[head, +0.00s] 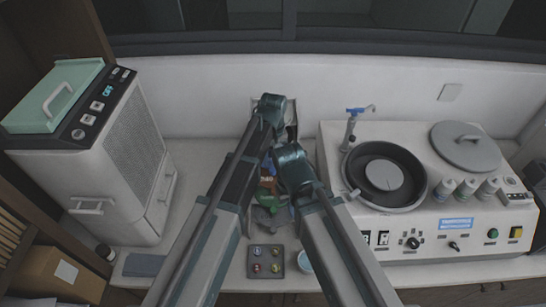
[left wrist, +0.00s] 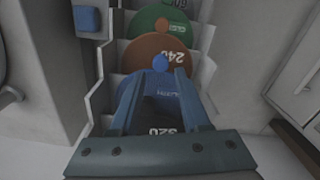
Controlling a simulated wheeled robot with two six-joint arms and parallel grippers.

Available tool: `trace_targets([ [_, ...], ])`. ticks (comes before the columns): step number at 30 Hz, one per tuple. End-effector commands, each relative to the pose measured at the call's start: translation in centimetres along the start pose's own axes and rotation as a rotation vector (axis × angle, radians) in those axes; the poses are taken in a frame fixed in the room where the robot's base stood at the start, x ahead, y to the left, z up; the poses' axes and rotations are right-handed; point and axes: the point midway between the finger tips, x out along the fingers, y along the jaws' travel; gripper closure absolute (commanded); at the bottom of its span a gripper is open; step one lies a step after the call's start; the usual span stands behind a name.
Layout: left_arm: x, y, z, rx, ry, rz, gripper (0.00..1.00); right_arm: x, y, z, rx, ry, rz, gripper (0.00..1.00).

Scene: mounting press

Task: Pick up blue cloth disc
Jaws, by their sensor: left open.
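In the left wrist view, a blue disc (left wrist: 157,84) with pale lettering and a small blue knob (left wrist: 160,63) stands in a slotted white rack (left wrist: 102,100). My left gripper (left wrist: 161,75) is open, with its fingers on either side of the disc's middle, below the knob; contact is not clear. In the head view, my left arm's end (head: 270,108) is over the back of the rack, its fingers hidden. My right arm's end (head: 291,165) is nearer, its jaws not readable. The arms hide most of the rack there.
A brown disc (left wrist: 150,52) marked 240 and a green disc (left wrist: 150,20) stand in neighbouring slots, with a 320 disc (left wrist: 165,131) on the near side. A polishing machine (head: 440,225) stands right, a white ventilated unit (head: 120,165) left. A small dark tray (head: 266,262) lies in front.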

Motion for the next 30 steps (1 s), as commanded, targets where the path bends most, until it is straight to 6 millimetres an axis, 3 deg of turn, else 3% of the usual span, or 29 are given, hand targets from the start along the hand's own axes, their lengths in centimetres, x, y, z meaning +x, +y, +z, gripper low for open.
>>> trace_targets([
  [14,5.0,-0.1,-0.2,0.000,0.000,0.000,0.53,5.0,-0.5,-0.3,-0.005,0.001,0.001,1.00],
  [23,5.1,-0.1,-0.2,0.000,0.000,0.000,0.53,5.0,-0.5,-0.3,-0.007,0.000,0.002,1.00],
  [30,5.1,-0.1,-0.2,0.000,0.000,0.000,0.93,5.0,-0.5,-0.3,-0.007,0.000,0.002,1.00],
])
